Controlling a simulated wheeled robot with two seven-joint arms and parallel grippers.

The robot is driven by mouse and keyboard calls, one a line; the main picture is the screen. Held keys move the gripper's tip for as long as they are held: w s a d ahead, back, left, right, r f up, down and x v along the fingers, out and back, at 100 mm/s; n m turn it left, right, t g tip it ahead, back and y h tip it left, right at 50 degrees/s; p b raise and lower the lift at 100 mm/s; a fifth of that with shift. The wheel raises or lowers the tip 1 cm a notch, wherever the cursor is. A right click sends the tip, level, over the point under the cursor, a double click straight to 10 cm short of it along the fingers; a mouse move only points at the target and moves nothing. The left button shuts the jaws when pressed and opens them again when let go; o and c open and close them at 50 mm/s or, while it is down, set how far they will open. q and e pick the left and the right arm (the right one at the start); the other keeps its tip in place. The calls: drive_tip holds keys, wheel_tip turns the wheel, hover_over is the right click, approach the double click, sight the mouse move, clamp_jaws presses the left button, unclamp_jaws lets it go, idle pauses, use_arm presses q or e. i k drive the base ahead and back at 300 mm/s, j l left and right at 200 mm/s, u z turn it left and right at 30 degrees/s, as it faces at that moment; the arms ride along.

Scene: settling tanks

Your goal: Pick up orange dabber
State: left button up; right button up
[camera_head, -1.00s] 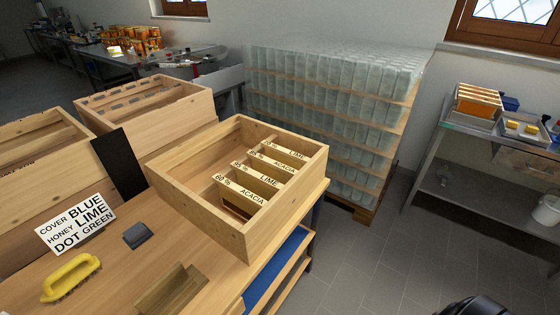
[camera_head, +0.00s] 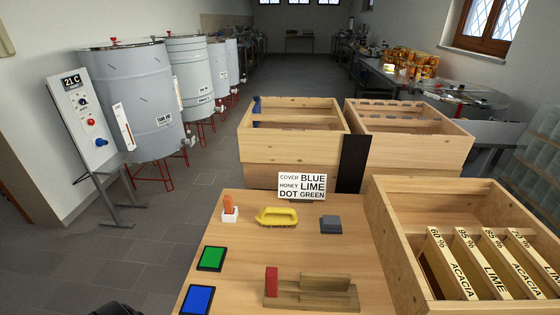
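The orange dabber (camera_head: 229,204) stands upright in a small white holder (camera_head: 230,217), at the back left of the wooden table (camera_head: 235,267). Its lower end is hidden inside the holder. Nothing touches the dabber from outside the holder. Neither gripper shows its fingers in the view. A dark rounded part, probably mine, shows at the bottom left edge, well apart from the dabber.
A yellow brush (camera_head: 277,217), grey block (camera_head: 330,224) and sign (camera_head: 302,186) are near the dabber. Green (camera_head: 211,258) and blue (camera_head: 198,300) pads lie at the left edge. A red block (camera_head: 271,281) stands by a wooden holder (camera_head: 325,284). A frame box (camera_head: 385,232) is right.

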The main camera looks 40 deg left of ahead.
sight(228, 201)
drive_tip(key=k+j+u, duration=0.1)
drive_tip(key=u, duration=1.45)
